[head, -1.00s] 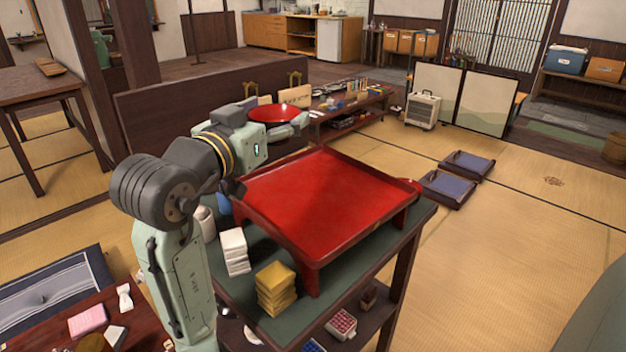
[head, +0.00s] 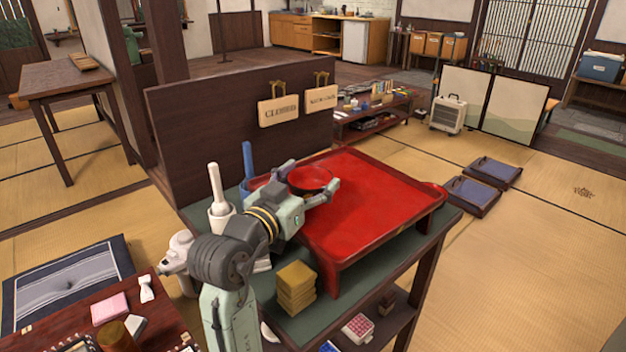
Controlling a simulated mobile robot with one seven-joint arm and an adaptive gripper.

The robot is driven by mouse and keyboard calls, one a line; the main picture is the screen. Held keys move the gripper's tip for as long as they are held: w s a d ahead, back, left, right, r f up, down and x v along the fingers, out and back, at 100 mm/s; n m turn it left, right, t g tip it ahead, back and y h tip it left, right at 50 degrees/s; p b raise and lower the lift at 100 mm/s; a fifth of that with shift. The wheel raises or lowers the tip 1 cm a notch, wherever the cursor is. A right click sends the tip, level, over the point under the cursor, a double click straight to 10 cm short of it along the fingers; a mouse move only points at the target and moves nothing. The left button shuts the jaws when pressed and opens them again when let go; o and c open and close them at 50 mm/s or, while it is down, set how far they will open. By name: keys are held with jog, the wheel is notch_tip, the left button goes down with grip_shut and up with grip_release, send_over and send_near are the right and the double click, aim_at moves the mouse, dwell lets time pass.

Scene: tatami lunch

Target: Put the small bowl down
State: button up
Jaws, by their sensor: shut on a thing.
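The small bowl (head: 311,177) is red and glossy, and looks upright with its open side up. My gripper (head: 307,184) is shut on the bowl, with a finger at its left and another at its right. The bowl is over the back left part of the red tray table (head: 375,209). I cannot tell whether its base touches the tray, because the bowl's underside is hidden and the reds blend.
The tray stands on a dark green-topped shelf unit (head: 283,328). Stacked yellow blocks (head: 296,286) are at its front. A white pestle and mortar (head: 217,200) and a blue pestle (head: 248,163) stand at the left. The tray's middle and right are bare.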

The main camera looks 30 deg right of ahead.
jog(key=shift+w+d+f, duration=0.2)
jog(key=shift+d, duration=0.2)
jog(key=shift+w+d+f, duration=0.2)
jog(key=shift+d, duration=0.2)
jog(key=shift+f, duration=0.15)
jog(key=shift+f, duration=0.2)
jog(key=o, duration=1.2)
jog(key=shift+c, duration=0.2)
